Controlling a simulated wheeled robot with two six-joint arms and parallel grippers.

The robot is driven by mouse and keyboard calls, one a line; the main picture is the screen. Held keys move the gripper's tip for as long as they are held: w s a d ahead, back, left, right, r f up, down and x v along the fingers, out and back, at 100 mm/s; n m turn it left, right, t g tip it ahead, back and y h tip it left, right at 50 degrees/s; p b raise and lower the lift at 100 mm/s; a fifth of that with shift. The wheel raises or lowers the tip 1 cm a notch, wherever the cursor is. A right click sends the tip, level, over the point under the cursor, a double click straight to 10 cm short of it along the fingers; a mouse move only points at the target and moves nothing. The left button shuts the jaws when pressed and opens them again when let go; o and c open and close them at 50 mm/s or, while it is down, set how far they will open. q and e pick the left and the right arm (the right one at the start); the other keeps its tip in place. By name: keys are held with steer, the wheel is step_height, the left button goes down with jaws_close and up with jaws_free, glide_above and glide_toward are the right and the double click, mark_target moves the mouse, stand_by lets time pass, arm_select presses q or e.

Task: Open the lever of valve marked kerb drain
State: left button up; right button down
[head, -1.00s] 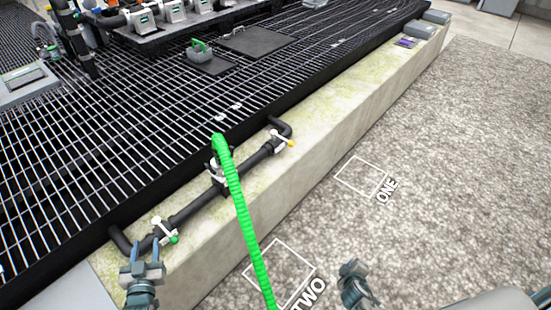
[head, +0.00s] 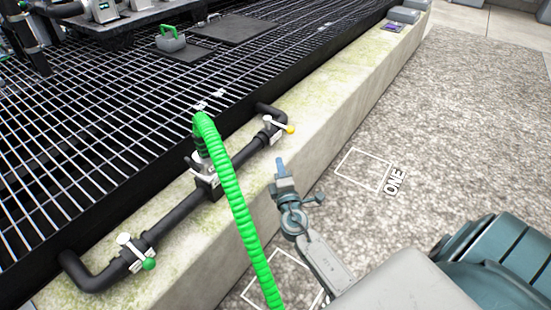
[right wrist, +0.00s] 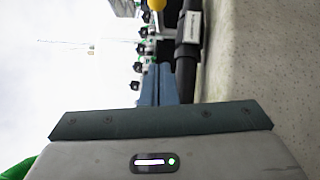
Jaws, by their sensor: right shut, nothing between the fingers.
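A black pipe manifold (head: 180,212) runs along the concrete kerb. At its near left end is a valve with a white lever and green knob (head: 148,264). At its far right end is a valve with a white lever and yellow knob (head: 291,129). The valve markings are too small to read. My right gripper (head: 281,162) is shut and empty, below the yellow-knob valve and apart from it. In the right wrist view its closed fingers (right wrist: 158,84) point toward the yellow knob (right wrist: 157,4). My left gripper is out of view.
The concrete kerb (head: 345,75) borders black grating (head: 90,120). A grey box with a green handle (head: 170,40) stands on the grating. White floor squares, one marked ONE (head: 362,170), lie on the gravel. The hose crosses in front of the manifold.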

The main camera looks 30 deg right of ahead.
glide_toward(280, 127)
steer(key=w, duration=0.2)
steer(key=w+a, duration=0.1)
steer(key=w, duration=0.1)
steer(key=shift+w+a, duration=0.15)
steer(key=shift+a, duration=0.05)
steer(key=shift+w+d+r, duration=0.1)
steer(key=shift+w+d, duration=0.05)
steer(key=shift+d, duration=0.45)
steer(key=shift+w+d+r, duration=0.1)
steer(key=shift+w+d, duration=0.05)
steer(key=shift+d, duration=0.45)
steer(key=shift+w+d+r, duration=0.1)
steer(key=shift+w+d, duration=0.15)
steer(key=shift+d, duration=0.3)
